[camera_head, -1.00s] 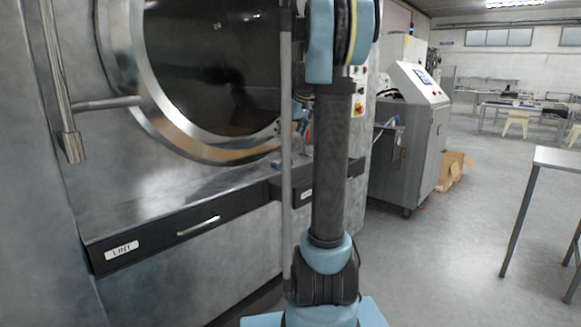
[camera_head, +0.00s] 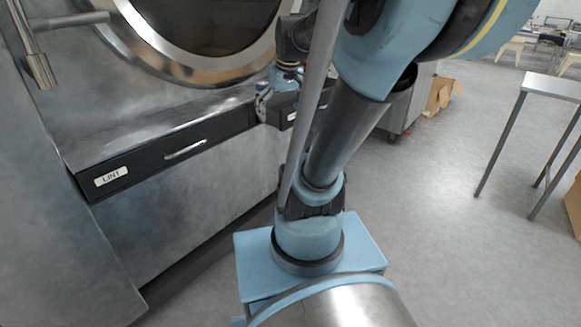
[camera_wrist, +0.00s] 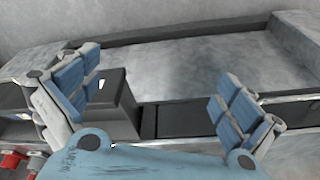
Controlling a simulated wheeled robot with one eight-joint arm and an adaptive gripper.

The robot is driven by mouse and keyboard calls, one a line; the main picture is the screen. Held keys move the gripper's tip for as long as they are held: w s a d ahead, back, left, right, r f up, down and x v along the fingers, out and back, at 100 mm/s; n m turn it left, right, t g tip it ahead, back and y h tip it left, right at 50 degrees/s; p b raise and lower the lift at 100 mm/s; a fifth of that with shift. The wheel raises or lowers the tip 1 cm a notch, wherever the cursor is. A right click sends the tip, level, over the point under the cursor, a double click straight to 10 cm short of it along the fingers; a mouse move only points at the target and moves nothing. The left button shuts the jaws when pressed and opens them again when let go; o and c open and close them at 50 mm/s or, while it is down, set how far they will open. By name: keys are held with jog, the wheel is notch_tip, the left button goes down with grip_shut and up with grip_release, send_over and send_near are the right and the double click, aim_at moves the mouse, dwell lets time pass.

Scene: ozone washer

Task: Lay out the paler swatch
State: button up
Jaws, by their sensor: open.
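No swatch can be made out in either view. My gripper (camera_wrist: 158,88) is open and empty in the wrist view, its two blue-padded fingers wide apart. Beyond and between the fingers are a grey metal surface and dark drawer fronts (camera_wrist: 185,120). In the head view my gripper (camera_head: 262,103) is small and partly hidden by my arm, close to the black drawer band below the washer's round door (camera_head: 205,25).
The washer has a black drawer labelled LINT (camera_head: 150,163) with a bar handle. A bar handle with a grip (camera_head: 40,70) juts out at upper left. A metal table (camera_head: 550,86) stands at right, with a cardboard box (camera_head: 440,95) further back. Grey floor lies clear between.

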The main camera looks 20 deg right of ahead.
jog(key=s+f+m+h, duration=0.1)
jog(key=s+f+m, duration=0.1)
jog(key=s+f, duration=1)
jog(key=shift+s+f+m, duration=0.25)
jog(key=shift+s+m, duration=0.05)
jog(key=shift+s, duration=0.15)
jog(key=shift+d, duration=0.1)
